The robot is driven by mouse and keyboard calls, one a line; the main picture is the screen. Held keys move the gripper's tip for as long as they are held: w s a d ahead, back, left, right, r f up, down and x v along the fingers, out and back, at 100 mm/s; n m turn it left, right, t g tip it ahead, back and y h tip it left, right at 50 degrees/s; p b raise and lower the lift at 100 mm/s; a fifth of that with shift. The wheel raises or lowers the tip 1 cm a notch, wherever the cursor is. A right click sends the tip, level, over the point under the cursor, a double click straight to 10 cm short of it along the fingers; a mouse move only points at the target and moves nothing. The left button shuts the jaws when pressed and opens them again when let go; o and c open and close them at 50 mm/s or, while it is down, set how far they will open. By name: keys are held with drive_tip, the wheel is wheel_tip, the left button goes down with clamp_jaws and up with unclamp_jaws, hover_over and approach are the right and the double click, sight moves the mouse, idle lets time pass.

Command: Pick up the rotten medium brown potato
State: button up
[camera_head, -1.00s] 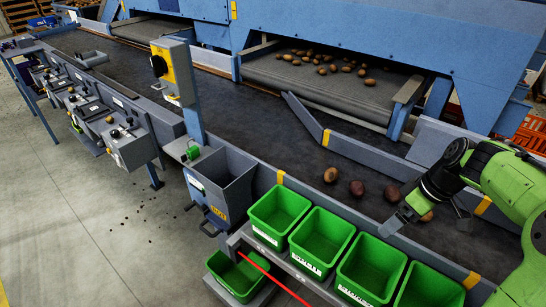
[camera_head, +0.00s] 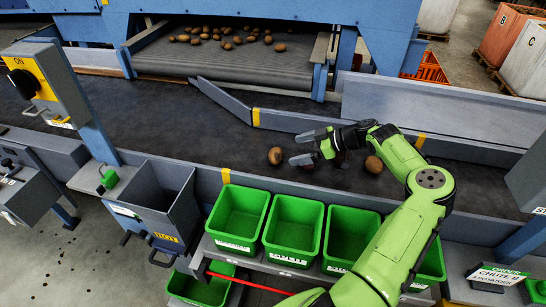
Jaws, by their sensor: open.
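Several potatoes lie in a loose row on the dark conveyor belt. A brown potato (camera_head: 275,156) is at the left end, just left of my gripper's fingertips. Another brown potato (camera_head: 374,164) is at the right end, beside my arm. Between them, dark reddish potatoes are mostly hidden behind my gripper. I cannot tell from this view which potato is rotten. My gripper (camera_head: 296,148) is open and empty, its two fingers pointing left over the belt. Its height above the belt is hard to judge.
Several green bins (camera_head: 237,214) stand along the belt's near edge, below my arm. A grey chute bin (camera_head: 160,205) and a yellow switch post (camera_head: 35,77) are at left. A slanted guide rail (camera_head: 222,101) crosses behind. More potatoes (camera_head: 227,46) lie on the far feed belt.

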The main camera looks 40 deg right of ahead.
sight(281, 152)
drive_tip(key=b+x, duration=0.1)
drive_tip(key=x, duration=0.6)
drive_tip(key=shift+w+a, duration=0.1)
drive_tip(key=shift+w, duration=0.3)
drive_tip(key=c, duration=1.1)
wheel_tip(281, 152, up, 10)
drive_tip(key=shift+p, duration=0.95)
drive_tip(key=shift+c, duration=0.2)
